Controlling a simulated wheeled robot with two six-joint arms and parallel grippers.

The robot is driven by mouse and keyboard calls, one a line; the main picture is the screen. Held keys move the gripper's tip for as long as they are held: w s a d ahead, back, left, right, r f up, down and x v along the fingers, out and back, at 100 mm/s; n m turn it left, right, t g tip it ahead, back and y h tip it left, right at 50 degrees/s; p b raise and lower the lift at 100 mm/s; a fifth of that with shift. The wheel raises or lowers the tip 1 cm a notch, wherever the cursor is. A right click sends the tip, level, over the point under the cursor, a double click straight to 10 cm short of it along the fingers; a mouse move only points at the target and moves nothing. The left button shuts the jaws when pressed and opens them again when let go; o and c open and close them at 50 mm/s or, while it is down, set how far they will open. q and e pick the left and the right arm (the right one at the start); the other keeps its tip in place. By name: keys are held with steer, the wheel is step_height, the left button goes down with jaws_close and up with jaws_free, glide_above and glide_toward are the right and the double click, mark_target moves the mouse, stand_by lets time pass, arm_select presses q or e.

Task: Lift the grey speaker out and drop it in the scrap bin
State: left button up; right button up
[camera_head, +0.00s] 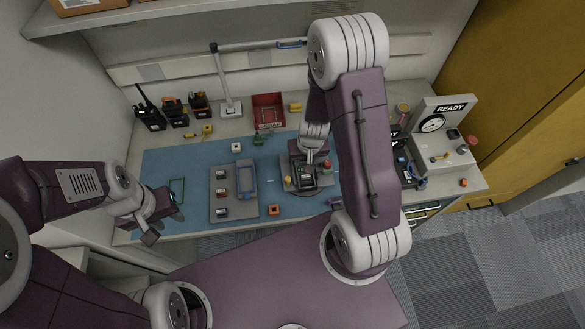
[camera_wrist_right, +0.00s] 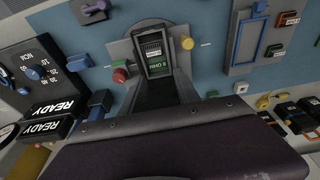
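A small dark radio with a label sits in a grey fixture on the blue mat, seen in the head view (camera_head: 305,178) and the right wrist view (camera_wrist_right: 153,52). I cannot make out a grey speaker in it. My right gripper (camera_head: 309,168) reaches down over the fixture; its fingertips blend with the dark parts, so I cannot tell whether it is open or holds anything. My left gripper (camera_head: 160,220) is open and empty at the mat's left front corner.
A grey tray (camera_head: 219,210) with a blue frame and small parts lies left of the fixture. Handheld radios (camera_head: 173,112) stand back left; a lamp stand (camera_head: 230,107) is beside the bin. A READY gauge (camera_head: 433,124) stands right. An orange block (camera_head: 274,210) lies in front.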

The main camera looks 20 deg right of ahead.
steer(key=s, duration=0.1)
steer(key=b, duration=0.3)
glide_above(306, 176)
steer(key=shift+g, duration=0.3)
steer(key=f, duration=0.3)
steer(key=s+f, duration=0.1)
steer(key=shift+a+f, duration=0.1)
steer(key=shift+f, duration=0.3)
steer(key=shift+w+f, duration=0.1)
steer(key=shift+w, duration=0.05)
